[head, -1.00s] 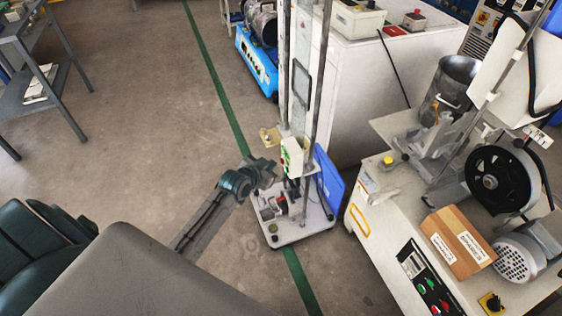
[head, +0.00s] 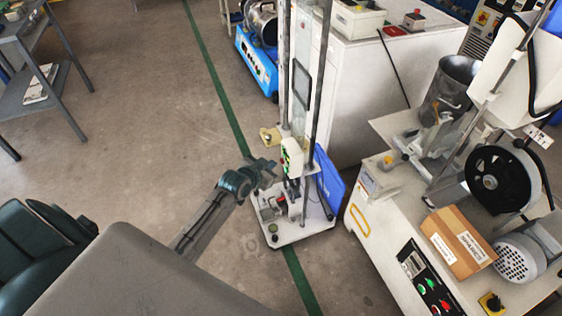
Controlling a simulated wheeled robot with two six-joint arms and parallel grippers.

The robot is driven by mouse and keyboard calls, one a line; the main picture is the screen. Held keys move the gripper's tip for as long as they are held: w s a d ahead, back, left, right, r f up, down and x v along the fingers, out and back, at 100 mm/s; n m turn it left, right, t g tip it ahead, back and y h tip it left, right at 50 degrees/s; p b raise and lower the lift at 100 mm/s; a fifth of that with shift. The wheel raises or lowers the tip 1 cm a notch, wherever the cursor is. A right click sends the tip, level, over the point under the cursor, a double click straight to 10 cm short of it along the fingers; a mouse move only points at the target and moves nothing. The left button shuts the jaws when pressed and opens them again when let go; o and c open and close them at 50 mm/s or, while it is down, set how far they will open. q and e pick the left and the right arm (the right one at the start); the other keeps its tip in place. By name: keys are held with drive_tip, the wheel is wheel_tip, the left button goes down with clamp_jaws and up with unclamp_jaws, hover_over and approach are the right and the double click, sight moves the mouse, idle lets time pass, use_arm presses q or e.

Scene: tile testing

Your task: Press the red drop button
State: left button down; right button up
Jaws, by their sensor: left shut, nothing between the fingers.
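A small pale control box (head: 292,157) with green marks on its face is mounted on the upright post of the drop tester (head: 286,70). I cannot make out a red button on the box at this size. A small red part (head: 281,199) shows lower down, on the tester's base. My left gripper (head: 270,168) is shut and empty. Its tips are just left of the control box, near its lower part; I cannot tell whether they touch it. My right gripper is not in view.
The tester's white base plate (head: 302,229) stands on the floor beside a blue panel (head: 328,181). A white machine bench with a cardboard box (head: 457,241) is at the right. A white cabinet (head: 362,90) stands behind. The floor at left is clear up to a grey table.

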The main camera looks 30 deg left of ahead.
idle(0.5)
use_arm(q)
drive_tip(key=shift+w, duration=0.1)
drive_tip(key=shift+w+d, duration=0.25)
